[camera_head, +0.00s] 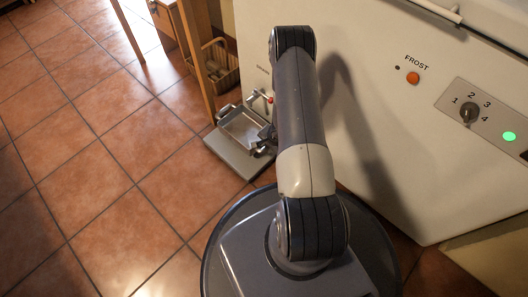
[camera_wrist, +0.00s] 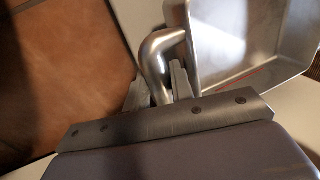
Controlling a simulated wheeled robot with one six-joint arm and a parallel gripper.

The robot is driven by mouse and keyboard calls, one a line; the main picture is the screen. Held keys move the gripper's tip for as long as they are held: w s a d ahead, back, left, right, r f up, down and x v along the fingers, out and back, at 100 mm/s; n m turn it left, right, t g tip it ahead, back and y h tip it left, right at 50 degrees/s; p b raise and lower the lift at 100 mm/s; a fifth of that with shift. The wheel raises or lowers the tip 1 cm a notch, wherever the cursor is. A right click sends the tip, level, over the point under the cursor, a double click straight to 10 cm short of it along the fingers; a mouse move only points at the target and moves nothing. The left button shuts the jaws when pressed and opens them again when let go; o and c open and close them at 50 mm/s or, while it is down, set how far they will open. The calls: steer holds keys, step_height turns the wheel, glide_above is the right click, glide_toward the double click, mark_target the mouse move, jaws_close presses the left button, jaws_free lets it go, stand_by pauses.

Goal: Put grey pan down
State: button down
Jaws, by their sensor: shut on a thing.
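The grey pan (camera_head: 243,127) is a shallow rectangular metal pan, seen in the head view just left of my arm, over a flat grey slab (camera_head: 232,158) on the floor. In the wrist view the pan (camera_wrist: 250,38) fills the upper right, with its bent metal handle (camera_wrist: 160,52) at its left. My gripper (camera_wrist: 160,88) is shut on the handle, its fingers on either side. In the head view my arm partly hides the gripper. I cannot tell whether the pan touches the slab.
A white chest freezer (camera_head: 390,110) with a control panel stands close on the right. Wooden legs (camera_head: 196,60) and a wicker basket (camera_head: 219,66) are just behind the pan. The tiled floor (camera_head: 90,150) on the left is clear.

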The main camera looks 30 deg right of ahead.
step_height(320, 180, down, 5)
steer(key=shift+r+b, duration=0.15)
steer(key=shift+b, duration=0.75)
steer(key=shift+r, duration=0.1)
steer(key=c, duration=1.2)
jaws_free()
steer(key=p+v, duration=0.3)
steer(key=v, duration=0.9)
steer(key=shift+p, duration=0.35)
